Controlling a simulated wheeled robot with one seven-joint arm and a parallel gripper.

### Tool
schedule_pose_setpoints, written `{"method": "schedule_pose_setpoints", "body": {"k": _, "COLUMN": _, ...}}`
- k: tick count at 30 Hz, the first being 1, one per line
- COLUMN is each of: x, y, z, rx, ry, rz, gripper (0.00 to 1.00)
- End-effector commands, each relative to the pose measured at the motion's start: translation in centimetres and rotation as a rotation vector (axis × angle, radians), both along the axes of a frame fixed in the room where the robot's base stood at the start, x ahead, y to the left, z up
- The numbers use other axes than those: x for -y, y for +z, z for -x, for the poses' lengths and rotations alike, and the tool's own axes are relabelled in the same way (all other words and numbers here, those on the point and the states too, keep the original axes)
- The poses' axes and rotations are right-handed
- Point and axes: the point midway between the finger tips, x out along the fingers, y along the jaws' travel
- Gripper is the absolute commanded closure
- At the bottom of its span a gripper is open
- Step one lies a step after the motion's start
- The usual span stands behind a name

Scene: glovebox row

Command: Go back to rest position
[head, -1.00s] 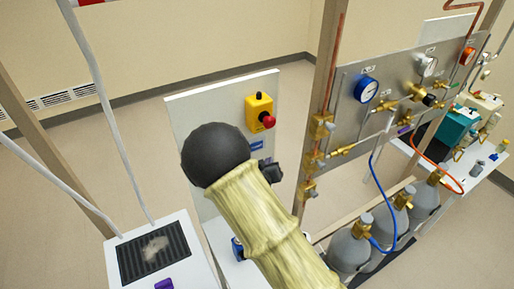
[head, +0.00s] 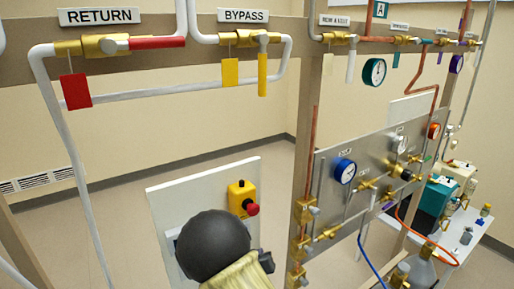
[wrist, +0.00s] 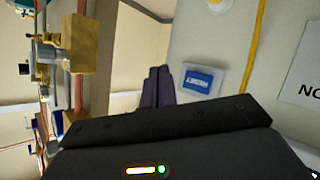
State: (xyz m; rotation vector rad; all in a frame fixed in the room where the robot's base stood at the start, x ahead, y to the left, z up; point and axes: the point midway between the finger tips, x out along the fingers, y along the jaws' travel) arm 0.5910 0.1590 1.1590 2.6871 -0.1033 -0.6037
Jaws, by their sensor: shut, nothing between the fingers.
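My gripper (wrist: 158,78) shows in the wrist view as two dark fingers side by side, shut and empty. They are in front of a pale panel with a blue label (wrist: 199,81), apart from it as far as I can tell. In the head view my arm, with a black rounded joint and a pale yellow sleeve, is at the bottom centre. It stands before the white board (head: 168,205) and hides part of it. The fingers are not clear in the head view.
A yellow box with a red button (head: 243,198) is on the board, just above my arm. White pipes with RETURN (head: 100,16) and BYPASS (head: 246,15) signs cross above. A grey gauge panel (head: 330,185) and gas cylinders (head: 421,272) are right. Open floor lies behind.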

Motion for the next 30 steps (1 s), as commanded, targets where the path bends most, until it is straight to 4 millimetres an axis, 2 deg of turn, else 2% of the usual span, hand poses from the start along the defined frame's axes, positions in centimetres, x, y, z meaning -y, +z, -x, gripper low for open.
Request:
{"method": "schedule_pose_setpoints", "body": {"k": 3, "x": 2.7, "y": -0.6, "z": 1.1, "rx": -0.127, "ry": -0.041, "rz": -0.097, "gripper": 1.00}}
{"method": "schedule_pose_setpoints", "body": {"k": 8, "x": 5.8, "y": -0.8, "z": 4.2, "rx": -0.322, "ry": -0.075, "rz": -0.231, "gripper": 1.00}}
{"method": "schedule_pose_setpoints", "body": {"k": 14, "x": 9.1, "y": 0.0, "z": 9.7, "rx": -0.531, "ry": -0.098, "rz": -0.345, "gripper": 1.00}}
{"method": "schedule_pose_setpoints", "body": {"k": 24, "x": 14.6, "y": 1.7, "z": 21.4, "rx": -0.820, "ry": -0.162, "rz": -0.379, "gripper": 1.00}}
{"method": "schedule_pose_setpoints", "body": {"k": 27, "x": 15.5, "y": 2.0, "z": 23.6, "rx": -0.866, "ry": -0.182, "rz": -0.366, "gripper": 1.00}}
{"method": "schedule_pose_setpoints", "body": {"k": 30, "x": 15.8, "y": 2.1, "z": 24.4, "rx": -0.886, "ry": -0.190, "rz": -0.358, "gripper": 1.00}}
